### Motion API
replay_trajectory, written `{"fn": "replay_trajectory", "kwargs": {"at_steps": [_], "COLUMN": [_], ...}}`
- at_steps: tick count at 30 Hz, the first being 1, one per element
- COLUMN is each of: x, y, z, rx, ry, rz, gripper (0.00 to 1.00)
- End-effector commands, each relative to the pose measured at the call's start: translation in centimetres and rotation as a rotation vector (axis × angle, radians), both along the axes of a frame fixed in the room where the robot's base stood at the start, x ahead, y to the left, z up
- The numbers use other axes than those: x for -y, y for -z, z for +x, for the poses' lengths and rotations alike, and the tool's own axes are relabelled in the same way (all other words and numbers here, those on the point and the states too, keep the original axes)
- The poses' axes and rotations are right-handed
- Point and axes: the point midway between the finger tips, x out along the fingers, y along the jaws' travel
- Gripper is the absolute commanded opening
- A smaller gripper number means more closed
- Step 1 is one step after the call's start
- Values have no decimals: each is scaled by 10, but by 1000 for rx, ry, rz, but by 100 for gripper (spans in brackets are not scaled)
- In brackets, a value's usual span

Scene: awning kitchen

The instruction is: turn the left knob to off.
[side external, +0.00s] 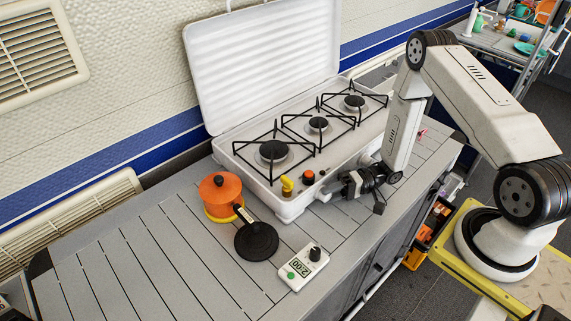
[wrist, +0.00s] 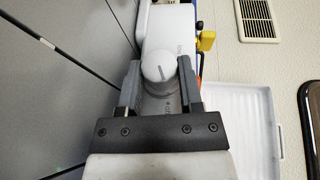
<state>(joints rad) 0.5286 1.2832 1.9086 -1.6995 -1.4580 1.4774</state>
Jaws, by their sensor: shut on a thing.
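The three-burner white stove (side external: 300,160) stands on the slatted counter with its lid raised. My gripper (side external: 332,190) is at the stove's front, near its left end. In the wrist view a pale round knob (wrist: 158,66) sits between the two grey fingers of my gripper (wrist: 158,84), which is shut on it. A dark pointer line on the knob runs toward the palm side of the picture. Small print on the panel beside the knob is too small to read fully. The side view hides most of the knob behind the gripper.
A yellow valve handle (side external: 287,185) and an orange-red knob (side external: 308,177) are close to my gripper on the stove top. The counter's left part is clear.

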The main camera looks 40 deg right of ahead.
Motion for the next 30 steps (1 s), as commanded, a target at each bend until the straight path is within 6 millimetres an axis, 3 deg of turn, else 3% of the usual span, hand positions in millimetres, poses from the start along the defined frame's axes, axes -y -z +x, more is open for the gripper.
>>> {"fn": "replay_trajectory", "kwargs": {"at_steps": [3,4,7,20,30], "x": [0,0,0,0,0], "y": [0,0,0,0,-2], "z": [1,1,1,1,1], "rx": [2,2,2,1,2], "ry": [2,2,2,1,1], "rz": [-2,-2,-2,-17,-148], "gripper": [0,53,82,82,82]}}
